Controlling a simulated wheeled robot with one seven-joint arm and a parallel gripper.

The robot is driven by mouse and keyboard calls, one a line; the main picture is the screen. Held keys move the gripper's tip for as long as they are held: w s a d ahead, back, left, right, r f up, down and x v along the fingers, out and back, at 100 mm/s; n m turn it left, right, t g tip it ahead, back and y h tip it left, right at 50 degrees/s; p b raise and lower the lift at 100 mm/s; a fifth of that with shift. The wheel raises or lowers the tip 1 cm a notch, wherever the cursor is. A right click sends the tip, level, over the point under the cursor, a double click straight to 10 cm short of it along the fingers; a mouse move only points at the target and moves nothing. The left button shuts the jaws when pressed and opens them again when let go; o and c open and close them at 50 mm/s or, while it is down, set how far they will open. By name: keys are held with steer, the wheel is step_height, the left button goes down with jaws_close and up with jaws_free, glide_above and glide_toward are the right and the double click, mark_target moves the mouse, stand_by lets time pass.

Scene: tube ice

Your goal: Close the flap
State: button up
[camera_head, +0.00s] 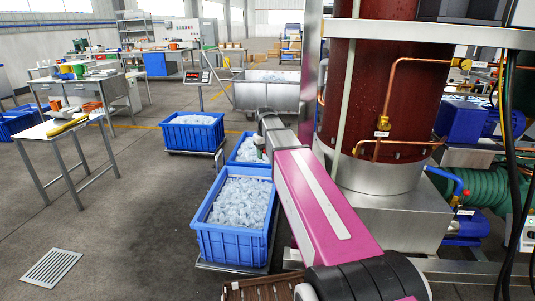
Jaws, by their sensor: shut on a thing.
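My arm reaches forward from the lower right, with its magenta link in the middle of the view. Its far end is beside the tall brown-red cylinder (370,85) of the ice machine. My gripper (261,153) shows only as a small, partly hidden shape low at the end of the arm, above the second blue crate (243,163). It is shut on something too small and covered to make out. I cannot pick out the flap; my arm and the machine may hide it.
A blue crate full of clear ice (232,248) stands on a low trolley left of my arm. Another ice-filled crate (192,145) stands farther back, near a steel bin (266,96). A work table (52,128) is at the left. The floor between is clear, with a grate (50,269).

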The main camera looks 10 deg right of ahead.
steer(key=o, duration=1)
steer(key=shift+a+f, duration=0.3)
steer(key=shift+a, duration=0.05)
steer(key=shift+r, duration=0.1)
step_height(320, 180, up, 11)
steer(key=shift+d+f, duration=0.15)
